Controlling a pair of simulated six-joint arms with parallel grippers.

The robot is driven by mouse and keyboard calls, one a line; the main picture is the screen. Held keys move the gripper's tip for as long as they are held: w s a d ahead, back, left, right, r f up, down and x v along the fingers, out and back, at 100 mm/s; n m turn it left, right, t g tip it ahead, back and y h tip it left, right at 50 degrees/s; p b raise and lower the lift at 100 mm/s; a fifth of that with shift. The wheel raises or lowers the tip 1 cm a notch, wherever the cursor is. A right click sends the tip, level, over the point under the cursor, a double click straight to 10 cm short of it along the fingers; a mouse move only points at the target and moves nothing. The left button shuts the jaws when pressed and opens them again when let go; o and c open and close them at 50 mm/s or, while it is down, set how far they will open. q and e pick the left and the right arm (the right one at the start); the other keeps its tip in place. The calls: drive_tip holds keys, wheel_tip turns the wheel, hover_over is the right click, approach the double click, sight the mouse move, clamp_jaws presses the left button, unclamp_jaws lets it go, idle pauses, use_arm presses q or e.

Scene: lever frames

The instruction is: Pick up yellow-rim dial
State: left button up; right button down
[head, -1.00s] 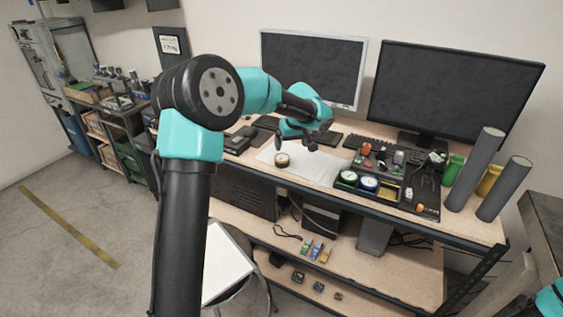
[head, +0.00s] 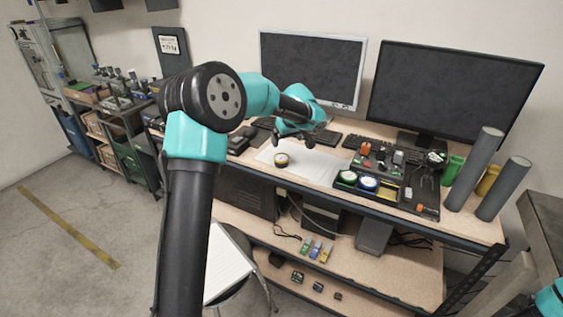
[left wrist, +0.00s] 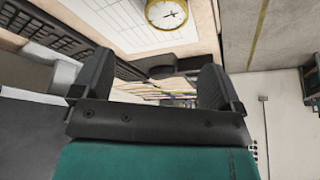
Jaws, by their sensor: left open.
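The yellow-rim dial (head: 281,160) lies on a white sheet of paper (head: 312,166) on the workbench. In the left wrist view the dial (left wrist: 166,13) shows a white face with dark hands inside a yellow rim, cut by the top edge. My left gripper (head: 292,141) is above the paper, behind the dial in the head view, and apart from it. In the left wrist view its two dark fingers (left wrist: 157,88) stand wide apart with nothing held between them. My right gripper is out of view; only a bit of teal arm shows at the lower right.
A black tray (head: 393,203) holds a green-rim dial (head: 347,177), a blue-rim dial (head: 368,183) and small parts. Two monitors (head: 311,68) (head: 452,92) and keyboards stand behind. Grey cylinders (head: 473,170) stand at the right. The paper around the dial is clear.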

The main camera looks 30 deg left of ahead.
sight(282, 157)
use_arm(q)
drive_tip(key=x, duration=0.6)
drive_tip(key=shift+f, duration=0.15)
drive_tip(key=f, duration=0.4)
drive_tip(key=shift+s+a+f, duration=0.15)
drive_tip(key=shift+s+a, duration=0.05)
drive_tip(key=shift+a, duration=0.2)
drive_tip(key=shift+w+a+f, duration=0.1)
drive_tip(key=shift+a+f, duration=0.05)
drive_tip(key=shift+f, duration=0.3)
drive_tip(key=c, duration=1.1)
drive_tip(key=shift+o, duration=0.2)
drive_tip(key=shift+r, duration=0.1)
